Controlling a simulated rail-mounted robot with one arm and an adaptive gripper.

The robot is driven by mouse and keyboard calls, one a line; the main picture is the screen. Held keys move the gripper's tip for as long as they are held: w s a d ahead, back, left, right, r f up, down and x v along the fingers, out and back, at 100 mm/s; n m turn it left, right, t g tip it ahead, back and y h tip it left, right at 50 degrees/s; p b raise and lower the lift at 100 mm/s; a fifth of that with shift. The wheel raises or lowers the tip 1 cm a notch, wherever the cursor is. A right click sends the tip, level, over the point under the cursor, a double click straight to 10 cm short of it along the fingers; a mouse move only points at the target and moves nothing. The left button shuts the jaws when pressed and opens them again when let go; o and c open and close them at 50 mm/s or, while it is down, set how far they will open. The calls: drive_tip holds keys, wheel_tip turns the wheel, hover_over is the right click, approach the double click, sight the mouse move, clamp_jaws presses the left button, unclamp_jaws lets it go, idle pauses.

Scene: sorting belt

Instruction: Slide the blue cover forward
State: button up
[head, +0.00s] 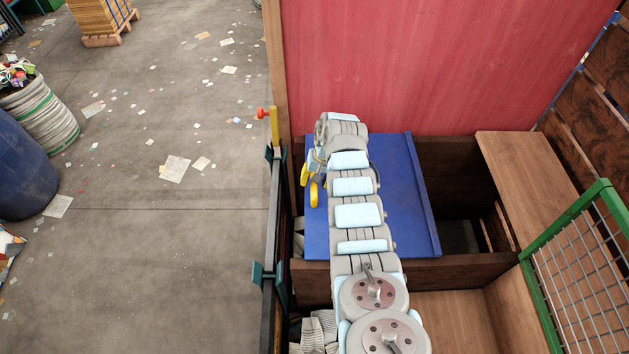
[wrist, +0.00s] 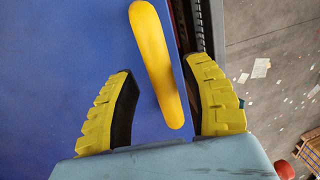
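The blue cover (head: 408,205) lies flat over the left part of a wooden bin, partly hidden by my arm. A yellow bar-shaped handle (wrist: 155,65) stands out against the blue cover in the wrist view; it also seems to show near the cover's left edge in the head view (head: 314,195). My gripper (wrist: 161,68) is open, with one yellow ridged finger on each side of the handle. Gaps show between the handle and both fingers, the right one being nearer. In the head view my gripper (head: 309,178) is small and partly hidden at the cover's left edge.
A dark opening (head: 458,215) lies right of the cover, beside a wooden board (head: 525,180). A red panel (head: 430,65) rises behind the bin. A green-framed mesh (head: 585,260) stands at the right. The floor at left is littered with paper scraps.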

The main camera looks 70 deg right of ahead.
drive_tip(key=shift+r, duration=0.1)
drive_tip(key=shift+d+r, duration=0.1)
drive_tip(key=shift+r, duration=0.35)
wheel_tip(320, 180, up, 11)
drive_tip(key=s, duration=0.2)
drive_tip(key=shift+d, duration=0.3)
drive_tip(key=shift+f, duration=0.1)
